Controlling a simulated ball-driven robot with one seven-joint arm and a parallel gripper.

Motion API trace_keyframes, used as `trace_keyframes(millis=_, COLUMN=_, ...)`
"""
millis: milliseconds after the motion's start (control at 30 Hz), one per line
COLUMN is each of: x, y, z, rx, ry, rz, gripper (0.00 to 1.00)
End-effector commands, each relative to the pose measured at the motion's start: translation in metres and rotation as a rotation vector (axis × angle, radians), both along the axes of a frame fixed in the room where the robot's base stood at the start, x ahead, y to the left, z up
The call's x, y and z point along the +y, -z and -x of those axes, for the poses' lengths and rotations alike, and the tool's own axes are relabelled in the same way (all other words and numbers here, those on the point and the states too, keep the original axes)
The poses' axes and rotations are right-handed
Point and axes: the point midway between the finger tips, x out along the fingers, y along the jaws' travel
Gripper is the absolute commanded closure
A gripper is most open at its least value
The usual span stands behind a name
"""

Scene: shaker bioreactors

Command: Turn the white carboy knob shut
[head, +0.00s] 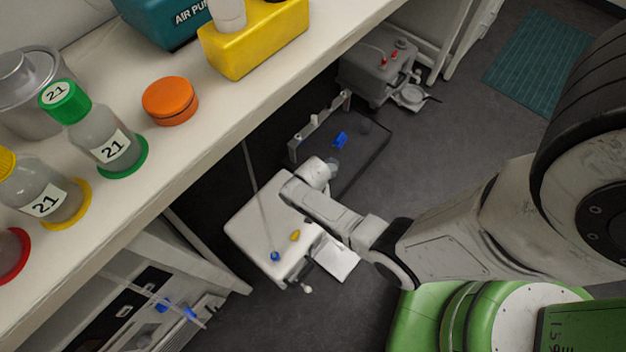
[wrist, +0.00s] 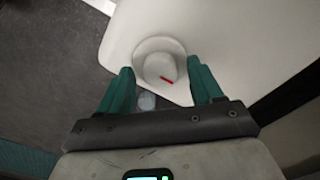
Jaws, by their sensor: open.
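In the wrist view, a round white knob (wrist: 158,66) with a short red mark sits on a circular raised base on a white body (wrist: 220,30), which looks like the carboy. My gripper (wrist: 160,68) has its two teal fingers open, one on each side of the knob, with a visible gap on both sides. Contact is not seen. In the head view, my white arm reaches down to a white boxy body (head: 262,215) on the floor. The fingers are hidden there.
A bench (head: 230,125) with labelled bottles, an orange lid (head: 170,101) and a yellow box (head: 255,40) overhangs at the left. A dark tray (head: 365,150) with a blue piece and a grey machine (head: 375,65) stand behind.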

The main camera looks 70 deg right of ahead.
Motion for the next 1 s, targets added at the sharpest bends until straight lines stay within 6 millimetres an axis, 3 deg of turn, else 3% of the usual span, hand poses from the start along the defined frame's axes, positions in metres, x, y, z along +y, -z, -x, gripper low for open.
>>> trace_keyframes(millis=267, x=0.000, y=-0.009, z=0.000, rx=0.000, ry=-0.001, rz=0.000, gripper=0.35)
trace_keyframes(millis=700, x=0.000, y=-0.088, z=0.000, rx=-0.001, ry=-0.001, rz=0.000, gripper=0.35)
trace_keyframes(millis=1000, x=0.000, y=-0.108, z=0.000, rx=0.000, ry=-0.001, rz=0.000, gripper=0.35)
